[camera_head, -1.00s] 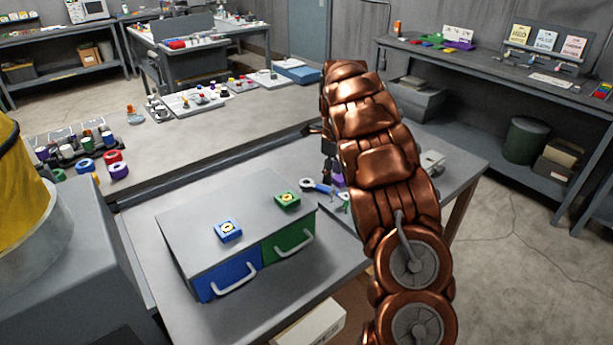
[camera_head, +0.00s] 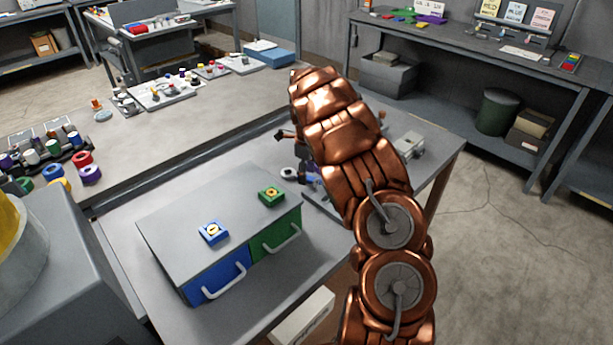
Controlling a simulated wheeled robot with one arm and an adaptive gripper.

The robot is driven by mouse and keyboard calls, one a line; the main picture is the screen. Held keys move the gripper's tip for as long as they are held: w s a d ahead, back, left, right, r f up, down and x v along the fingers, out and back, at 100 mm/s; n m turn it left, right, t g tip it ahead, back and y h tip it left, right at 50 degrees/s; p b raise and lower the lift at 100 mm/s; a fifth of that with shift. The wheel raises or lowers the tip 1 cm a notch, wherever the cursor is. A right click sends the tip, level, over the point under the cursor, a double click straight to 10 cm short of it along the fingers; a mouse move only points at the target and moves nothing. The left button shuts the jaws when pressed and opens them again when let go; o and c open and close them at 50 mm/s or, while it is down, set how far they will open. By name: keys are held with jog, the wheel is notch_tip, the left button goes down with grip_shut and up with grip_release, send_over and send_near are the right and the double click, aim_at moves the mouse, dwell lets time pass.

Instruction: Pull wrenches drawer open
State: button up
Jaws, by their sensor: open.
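A grey two-drawer cabinet (camera_head: 185,205) stands on the bench. Its left drawer (camera_head: 217,276) has a blue front and its right drawer (camera_head: 274,238) a green front. Each has a pale bar handle, and both look closed. A blue block (camera_head: 213,232) and a green block (camera_head: 271,194) with small yellow marks sit on top; I cannot read which marks wrenches. My gripper (camera_head: 284,137) shows only partly past the end of my copper arm, beyond the cabinet's far right corner. It is open and away from both handles; its fingers are mostly hidden.
Small tools, one with a ring end (camera_head: 290,174), lie on the bench right of the cabinet, partly behind my arm. A grey box (camera_head: 410,145) stands near the bench's right end. Spools (camera_head: 90,174) stand at left.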

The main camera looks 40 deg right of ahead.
jog(key=shift+f, duration=0.45)
jog(key=shift+c, duration=0.3)
grip_shut()
